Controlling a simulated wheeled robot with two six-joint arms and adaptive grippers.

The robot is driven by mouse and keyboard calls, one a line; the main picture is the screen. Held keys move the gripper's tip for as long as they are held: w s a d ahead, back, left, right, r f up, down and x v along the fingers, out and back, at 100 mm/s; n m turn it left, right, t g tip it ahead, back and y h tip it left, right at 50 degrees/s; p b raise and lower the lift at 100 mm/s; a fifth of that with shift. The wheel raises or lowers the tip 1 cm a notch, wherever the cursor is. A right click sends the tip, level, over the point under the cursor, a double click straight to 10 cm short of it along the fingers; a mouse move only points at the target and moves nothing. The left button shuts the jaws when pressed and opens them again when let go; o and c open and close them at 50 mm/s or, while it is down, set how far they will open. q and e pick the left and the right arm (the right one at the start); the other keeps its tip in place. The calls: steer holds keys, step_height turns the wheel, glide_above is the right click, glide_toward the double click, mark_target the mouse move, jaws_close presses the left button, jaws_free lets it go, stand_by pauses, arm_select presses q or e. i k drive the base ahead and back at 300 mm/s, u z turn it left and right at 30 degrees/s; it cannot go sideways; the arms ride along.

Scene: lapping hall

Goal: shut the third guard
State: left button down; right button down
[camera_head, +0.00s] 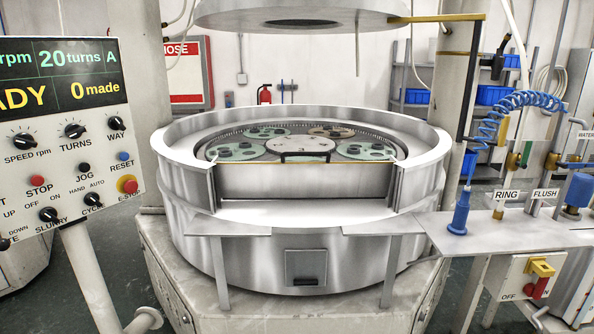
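A large round lapping machine (200,232) stands in the middle, with a metal rim wall around its plate. A front guard panel (303,182) with a yellowish top edge spans the gap in the rim, between two upright edges. A black handle (304,154) shows at the middle of its top edge. I cannot tell whether this panel is the third guard, or whether it is fully shut. Neither of my grippers is in view.
A control panel (66,150) on a post stands at left, reading "20 turns" and "0 made". A round upper plate (295,14) hangs above the machine. At right are a bench (490,235), a blue coiled hose (515,100) and a red-yellow switch (538,278). Small ledges flank the front.

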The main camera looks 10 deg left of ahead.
mark_target(359, 179)
steer(key=z, duration=0.45)
steer(key=i, duration=0.4)
steer(key=z, duration=0.25)
